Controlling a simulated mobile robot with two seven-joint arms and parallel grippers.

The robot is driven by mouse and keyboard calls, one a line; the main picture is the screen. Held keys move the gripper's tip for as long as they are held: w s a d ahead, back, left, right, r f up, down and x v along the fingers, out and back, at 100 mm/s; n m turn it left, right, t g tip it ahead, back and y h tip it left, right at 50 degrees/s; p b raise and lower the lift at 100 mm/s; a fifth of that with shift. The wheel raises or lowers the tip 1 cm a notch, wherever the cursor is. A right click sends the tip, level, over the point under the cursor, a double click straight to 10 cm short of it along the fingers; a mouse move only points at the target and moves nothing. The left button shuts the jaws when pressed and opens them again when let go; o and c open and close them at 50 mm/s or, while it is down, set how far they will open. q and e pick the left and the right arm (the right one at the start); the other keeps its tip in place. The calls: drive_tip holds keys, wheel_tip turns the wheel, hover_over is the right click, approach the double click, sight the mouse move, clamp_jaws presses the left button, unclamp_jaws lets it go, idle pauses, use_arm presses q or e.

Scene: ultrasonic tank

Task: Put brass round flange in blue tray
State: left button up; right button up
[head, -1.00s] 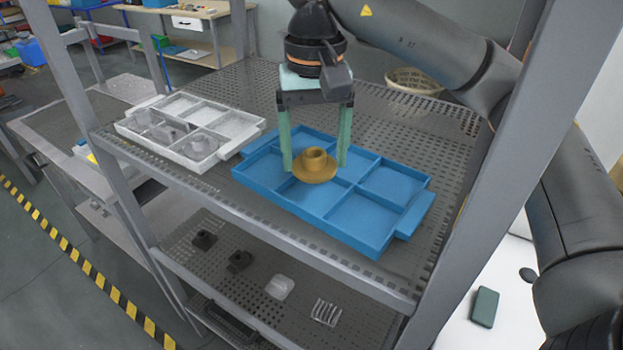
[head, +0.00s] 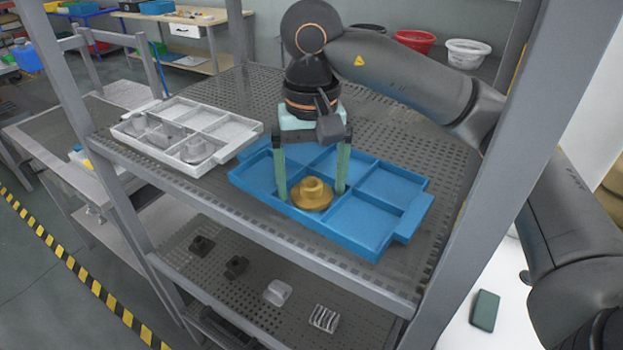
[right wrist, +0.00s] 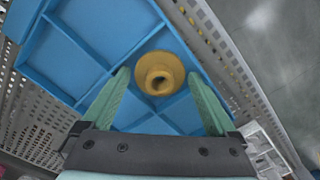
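The tray's visible compartments are empty. My left gripper is not in view.
A pale grey divided tray (head: 225,121) holding several grey parts stands left of the blue tray on the perforated shelf. Shelf posts (head: 490,160) rise in front. Several parts lie on the lower shelf (head: 210,262). Free shelf surface lies behind the blue tray.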

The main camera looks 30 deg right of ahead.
sight(311, 184)
drive_tip(key=shift+r, duration=0.2)
wheel_tip(311, 184, up, 12)
drive_tip(key=p, duration=0.2)
drive_tip(key=shift+p, duration=0.4)
idle(1.3)
